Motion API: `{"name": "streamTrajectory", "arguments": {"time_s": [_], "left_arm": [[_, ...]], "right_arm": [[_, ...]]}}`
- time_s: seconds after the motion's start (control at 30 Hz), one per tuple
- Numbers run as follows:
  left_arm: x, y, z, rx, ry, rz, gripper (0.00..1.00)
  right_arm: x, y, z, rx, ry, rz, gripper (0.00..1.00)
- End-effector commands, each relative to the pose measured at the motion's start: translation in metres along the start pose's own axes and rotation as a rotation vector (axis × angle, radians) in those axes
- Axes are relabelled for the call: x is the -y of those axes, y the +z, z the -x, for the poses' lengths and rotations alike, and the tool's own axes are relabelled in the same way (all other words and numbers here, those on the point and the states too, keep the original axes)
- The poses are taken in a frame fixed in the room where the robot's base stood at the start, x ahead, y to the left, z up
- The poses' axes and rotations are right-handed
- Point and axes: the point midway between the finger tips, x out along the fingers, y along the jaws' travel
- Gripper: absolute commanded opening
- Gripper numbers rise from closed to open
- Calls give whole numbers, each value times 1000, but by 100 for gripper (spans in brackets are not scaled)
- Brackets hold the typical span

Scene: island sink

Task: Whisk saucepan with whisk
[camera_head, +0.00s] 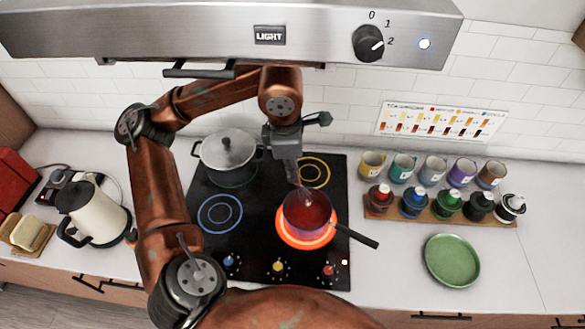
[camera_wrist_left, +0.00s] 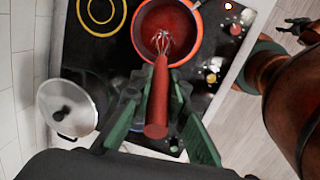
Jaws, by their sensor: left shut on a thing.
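My left gripper (camera_head: 293,176) is above the saucepan, pointing down. Its green-grey fingers in the left wrist view (camera_wrist_left: 158,112) are shut on the red handle of the whisk (camera_wrist_left: 158,100). The whisk's wire head (camera_head: 306,198) points down into the saucepan (camera_head: 322,212). The saucepan holds a red content (camera_wrist_left: 172,20), and the wires reach into or just over it; the exact depth is hard to tell. The saucepan stands on a glowing orange-red burner, its dark handle (camera_head: 357,236) pointing to the lower right. I cannot make out my right gripper.
A lidded pot (camera_head: 228,150) stands at the back left of the black stovetop (camera_head: 203,196). A range hood (camera_head: 210,30) hangs above. A kettle (camera_head: 95,212) is at left. Cups, a rack of bottles (camera_head: 430,210) and a green plate (camera_head: 452,261) are at right.

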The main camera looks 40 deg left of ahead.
Motion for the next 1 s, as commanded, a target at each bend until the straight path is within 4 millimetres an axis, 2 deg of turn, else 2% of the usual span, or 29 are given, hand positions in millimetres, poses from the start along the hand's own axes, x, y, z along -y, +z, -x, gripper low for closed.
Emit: {"name": "streamTrajectory", "arguments": {"time_s": [0.6, 1.0], "left_arm": [[-6, 4, 50, 1, 1, 0, 0], [-6, 5, 49, 2, 0, -9, 0]], "right_arm": [[-2, -9, 38, -10, 1, 0, 42], [-2, -9, 37, -10, 1, 0, 42]]}}
